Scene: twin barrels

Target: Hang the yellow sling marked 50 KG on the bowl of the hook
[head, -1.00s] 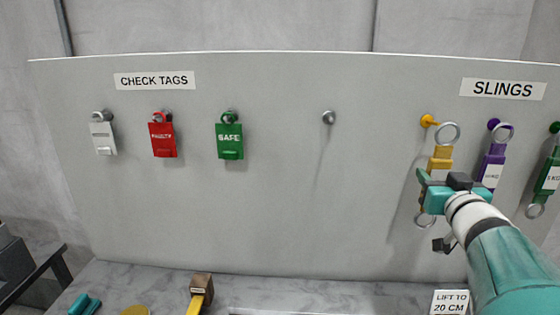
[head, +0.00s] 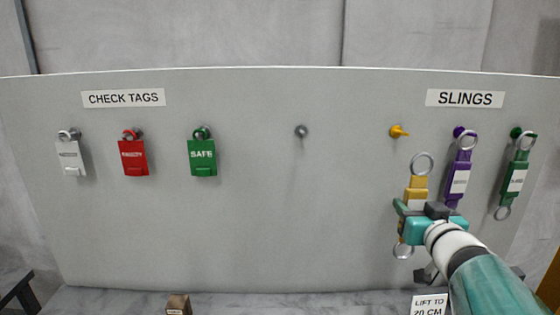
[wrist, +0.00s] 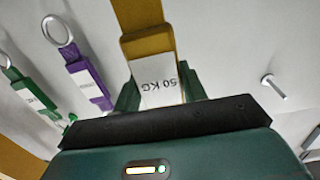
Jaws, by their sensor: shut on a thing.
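The yellow sling (head: 417,187) has a metal ring at its top and another at its bottom. It is off its yellow peg (head: 398,132), its top ring below and to the right of the peg. My gripper (head: 418,212) is shut on the sling around its middle and holds it upright in front of the board. In the wrist view the sling (wrist: 150,45) runs up between my fingers (wrist: 160,95), its white label reading 50 KG upside down. The hook is not in view.
A purple sling (head: 458,177) and a green sling (head: 516,172) hang close on the right. White, red and green check tags (head: 202,158) hang at the left of the grey board (head: 250,230). An empty grey peg (head: 301,131) sticks out mid-board. A "LIFT TO 20 CM" sign (head: 429,305) stands below.

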